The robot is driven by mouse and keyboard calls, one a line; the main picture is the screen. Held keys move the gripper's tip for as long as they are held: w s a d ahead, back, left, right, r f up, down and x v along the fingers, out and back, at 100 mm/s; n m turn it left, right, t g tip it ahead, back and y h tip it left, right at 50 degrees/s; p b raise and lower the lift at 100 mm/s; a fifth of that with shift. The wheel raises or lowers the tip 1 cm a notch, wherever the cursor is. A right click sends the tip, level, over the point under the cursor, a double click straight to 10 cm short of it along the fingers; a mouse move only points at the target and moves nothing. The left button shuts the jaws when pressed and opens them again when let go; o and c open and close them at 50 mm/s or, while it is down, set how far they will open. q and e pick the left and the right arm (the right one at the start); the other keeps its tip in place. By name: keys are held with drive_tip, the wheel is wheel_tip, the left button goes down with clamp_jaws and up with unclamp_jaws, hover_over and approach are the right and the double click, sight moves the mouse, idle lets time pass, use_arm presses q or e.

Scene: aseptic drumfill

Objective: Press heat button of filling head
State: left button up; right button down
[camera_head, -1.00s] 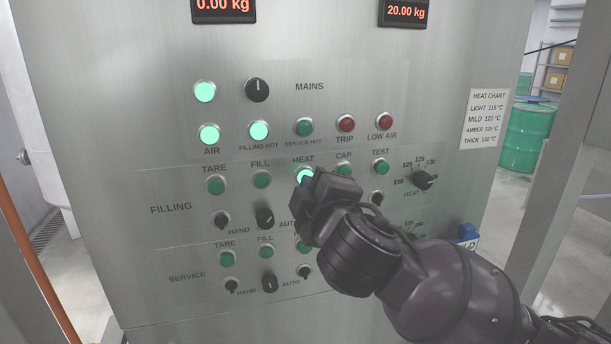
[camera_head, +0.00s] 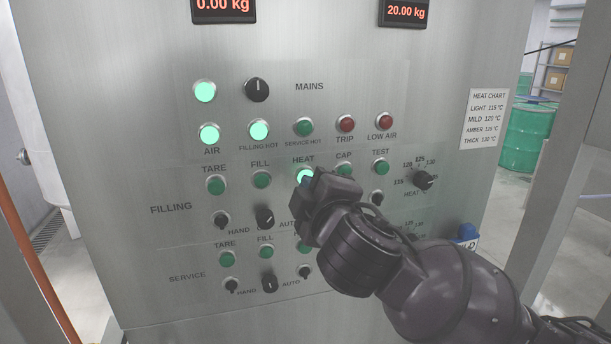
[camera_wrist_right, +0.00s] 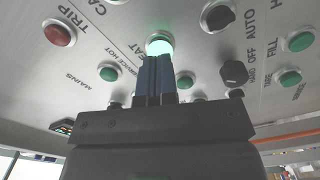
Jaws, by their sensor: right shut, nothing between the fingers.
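The HEAT button (camera_head: 305,176) of the filling row is a round green button, brightly lit, on the steel control panel (camera_head: 110,170). My right gripper (camera_head: 309,182) is shut and empty, with its fingertips at the lower edge of this button. In the right wrist view the two fingers (camera_wrist_right: 156,62) are together and point at the lit button (camera_wrist_right: 160,43). They overlap its near edge; whether they press it I cannot tell. My left gripper is not in view.
Unlit green FILL (camera_head: 261,180) and CAP (camera_head: 344,168) buttons flank HEAT closely. The heat dial (camera_head: 423,180) is to the right. The filling selector (camera_head: 265,218) lies below left. The AIR (camera_head: 210,134) and FILLING HOT (camera_head: 259,131) lamps are lit.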

drive_tip(key=shift+x, duration=1)
idle(0.9)
drive_tip(key=v, duration=0.5)
idle(0.4)
idle(0.4)
drive_tip(key=s+d+f+m+g+h+b, duration=0.1)
drive_tip(key=d+f+m, duration=0.25)
drive_tip(key=f, duration=0.65)
drive_tip(key=d+f+m+g, duration=0.1)
drive_tip(key=d+f+m, duration=0.3)
drive_tip(key=f, duration=0.6)
drive_tip(key=s+d+f+m+g+h+b, duration=0.1)
drive_tip(key=d+f+m+g, duration=0.1)
drive_tip(key=d+f, duration=0.6)
drive_tip(key=s+d+f+m+h, duration=0.1)
drive_tip(key=s+d+f+m, duration=0.1)
drive_tip(key=s+d+f, duration=0.2)
drive_tip(key=s+d+f+m+g+h, duration=0.1)
drive_tip(key=s+d+f, duration=0.3)
drive_tip(key=s+f, duration=0.4)
drive_tip(key=s+d+f+m+h+b, duration=0.1)
drive_tip(key=s+d+f+m, duration=0.3)
drive_tip(key=f, duration=0.5)
drive_tip(key=shift+s+f+g+h, duration=0.3)
drive_tip(key=shift+s+f+h, duration=0.1)
drive_tip(key=shift+s, duration=0.5)
